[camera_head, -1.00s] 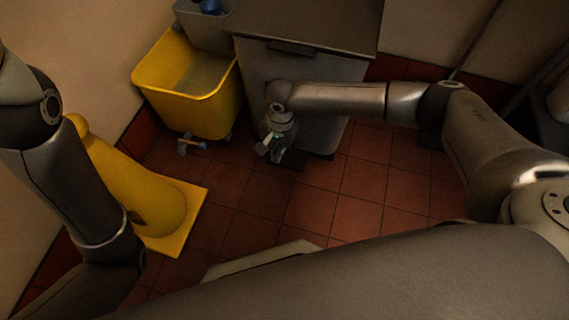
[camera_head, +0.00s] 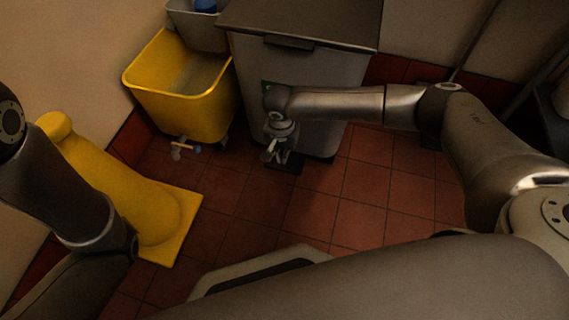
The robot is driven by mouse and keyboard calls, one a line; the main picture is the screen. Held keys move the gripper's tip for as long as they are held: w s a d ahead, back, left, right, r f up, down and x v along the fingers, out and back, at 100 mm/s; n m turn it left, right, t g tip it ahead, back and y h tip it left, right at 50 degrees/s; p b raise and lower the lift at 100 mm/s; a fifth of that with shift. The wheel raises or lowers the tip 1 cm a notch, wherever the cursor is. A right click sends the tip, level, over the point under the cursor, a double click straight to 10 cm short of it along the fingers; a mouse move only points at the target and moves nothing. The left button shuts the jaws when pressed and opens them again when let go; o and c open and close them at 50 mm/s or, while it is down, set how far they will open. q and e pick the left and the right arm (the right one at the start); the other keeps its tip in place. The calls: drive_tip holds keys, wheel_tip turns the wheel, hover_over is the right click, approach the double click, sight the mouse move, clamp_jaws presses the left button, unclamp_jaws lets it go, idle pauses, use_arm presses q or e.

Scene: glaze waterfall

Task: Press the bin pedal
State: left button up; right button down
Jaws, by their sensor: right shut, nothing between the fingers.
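The grey bin (camera_head: 325,75) with a flat lid stands against the back wall in the head view. Its dark pedal (camera_head: 286,166) lies low at the foot of its front, near the floor. My right gripper (camera_head: 270,155) is shut and empty, pointing down just above or at the pedal's left part. I cannot tell whether it touches the pedal, which it partly hides. The bin's lid looks closed. My left arm comes in at the left edge, and its gripper is out of view.
A yellow mop bucket (camera_head: 185,108) stands left of the bin, with a small fitting in front of it. A yellow cone (camera_head: 150,205) stands on the left by my left arm. Red tiled floor (camera_head: 370,190) is clear right of the bin's front.

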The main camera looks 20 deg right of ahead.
drive_tip(key=f+b, duration=0.1)
drive_tip(key=f, duration=0.1)
drive_tip(key=f+b, duration=0.1)
drive_tip(key=f, duration=0.1)
drive_tip(key=shift+w+d+f+b, duration=0.1)
drive_tip(key=shift+w+b, duration=0.1)
drive_tip(key=shift+b, duration=0.15)
